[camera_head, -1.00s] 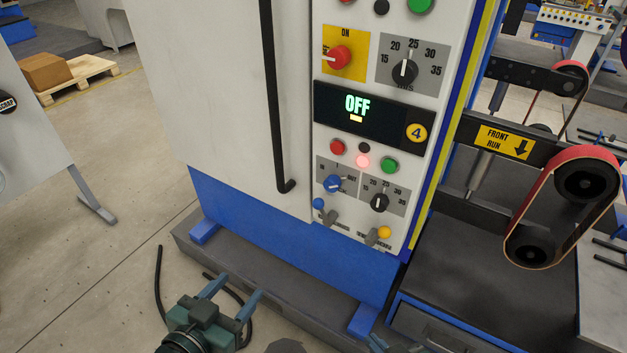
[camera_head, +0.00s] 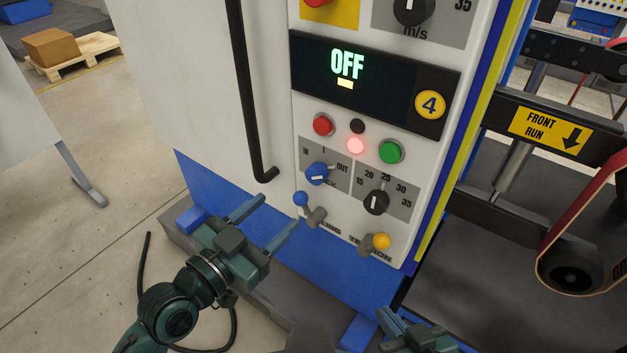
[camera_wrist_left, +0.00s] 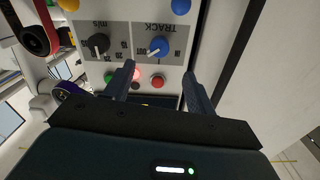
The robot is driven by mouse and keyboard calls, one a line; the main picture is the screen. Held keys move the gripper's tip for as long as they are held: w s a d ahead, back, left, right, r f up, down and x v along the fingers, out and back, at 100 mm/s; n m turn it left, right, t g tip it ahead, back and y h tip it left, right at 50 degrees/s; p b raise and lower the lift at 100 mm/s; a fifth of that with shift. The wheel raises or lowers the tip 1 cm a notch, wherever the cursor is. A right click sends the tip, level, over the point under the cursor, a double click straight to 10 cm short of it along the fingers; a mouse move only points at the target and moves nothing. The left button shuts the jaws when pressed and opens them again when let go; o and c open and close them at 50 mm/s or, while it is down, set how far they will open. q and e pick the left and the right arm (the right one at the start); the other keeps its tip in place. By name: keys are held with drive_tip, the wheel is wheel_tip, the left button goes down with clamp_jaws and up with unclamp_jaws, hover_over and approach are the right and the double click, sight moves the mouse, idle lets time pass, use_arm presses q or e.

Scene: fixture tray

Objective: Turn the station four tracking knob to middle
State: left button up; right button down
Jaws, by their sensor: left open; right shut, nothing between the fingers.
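The blue tracking knob (camera_head: 317,173) sits on a grey plate low on the station four panel, and its white pointer aims toward the OUT side. It also shows in the left wrist view (camera_wrist_left: 158,46), upside down, above and between my fingertips, under the word TRACK. My left gripper (camera_head: 276,213) is open and empty, below and left of the knob and apart from it. My right gripper (camera_head: 388,318) is shut and empty at the bottom edge, low in front of the machine and partly out of view.
A black speed knob (camera_head: 376,202) is right of the blue knob. A blue-tipped lever (camera_head: 301,199) and a yellow-tipped lever (camera_head: 381,241) stick out below. Red (camera_head: 323,124) and green (camera_head: 390,151) buttons sit above. A long black handle (camera_head: 244,95) runs down the door at left.

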sight(312, 179)
use_arm(q)
drive_tip(key=x, duration=1.1)
drive_tip(key=shift+d, duration=0.1)
drive_tip(key=shift+c, duration=0.4)
drive_tip(key=c, duration=0.9)
